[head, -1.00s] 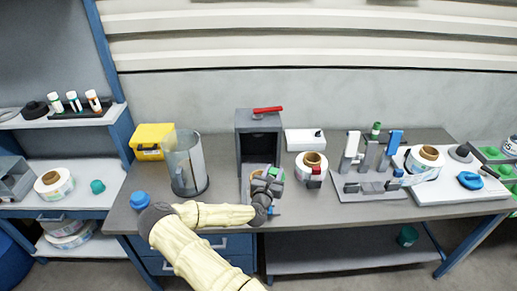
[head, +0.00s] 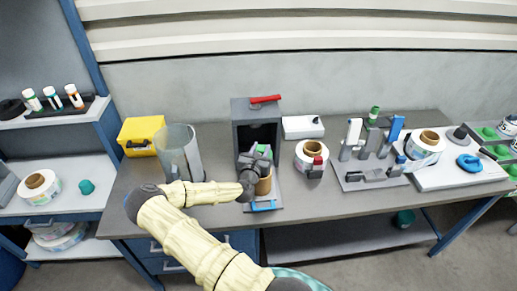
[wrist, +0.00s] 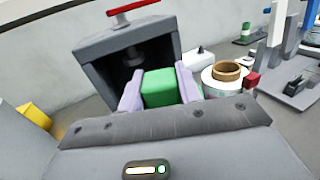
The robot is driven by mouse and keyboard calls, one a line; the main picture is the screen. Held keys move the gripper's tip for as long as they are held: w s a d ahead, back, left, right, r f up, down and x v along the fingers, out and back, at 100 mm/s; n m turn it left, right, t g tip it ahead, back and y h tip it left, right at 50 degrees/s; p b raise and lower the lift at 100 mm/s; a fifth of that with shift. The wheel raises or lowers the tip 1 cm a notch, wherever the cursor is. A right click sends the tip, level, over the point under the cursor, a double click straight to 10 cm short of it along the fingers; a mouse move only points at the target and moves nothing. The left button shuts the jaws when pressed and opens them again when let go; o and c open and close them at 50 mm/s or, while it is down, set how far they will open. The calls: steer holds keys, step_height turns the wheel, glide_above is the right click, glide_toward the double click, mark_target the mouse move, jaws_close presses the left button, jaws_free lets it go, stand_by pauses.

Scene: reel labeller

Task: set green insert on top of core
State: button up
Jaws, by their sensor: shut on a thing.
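The green insert (wrist: 160,88) is a green block between the two pale fingers of my gripper (wrist: 159,88) in the wrist view. In the head view my gripper (head: 256,158) is shut on it, and a bit of the green (head: 264,148) shows at the mouth of the dark grey box. A brown cardboard core (head: 264,186) stands upright on the grey plate in front of this box. My gripper is above and behind the core in the picture and partly covers it. The exact gap between insert and core cannot be told.
The dark grey box (head: 243,112) with a red lever (head: 265,99) stands close behind my gripper. A label reel (head: 309,155) is to the right, a clear cylinder (head: 175,150) and yellow case (head: 141,132) to the left. A fixture (head: 350,180) stands further right.

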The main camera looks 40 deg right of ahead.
steer(key=shift+s+d, duration=0.1)
steer(key=shift+s, duration=0.2)
steer(key=shift+f, duration=0.1)
step_height(320, 180, down, 2)
steer(key=shift+w+f+b, duration=0.1)
steer(key=shift+w+b, duration=0.05)
steer(key=shift+b, duration=0.55)
steer(key=shift+w+f+b, duration=0.1)
steer(key=shift+f+b, duration=0.65)
steer(key=shift+f, duration=0.9)
steer(key=shift+b, duration=0.6)
steer(key=shift+w, duration=0.1)
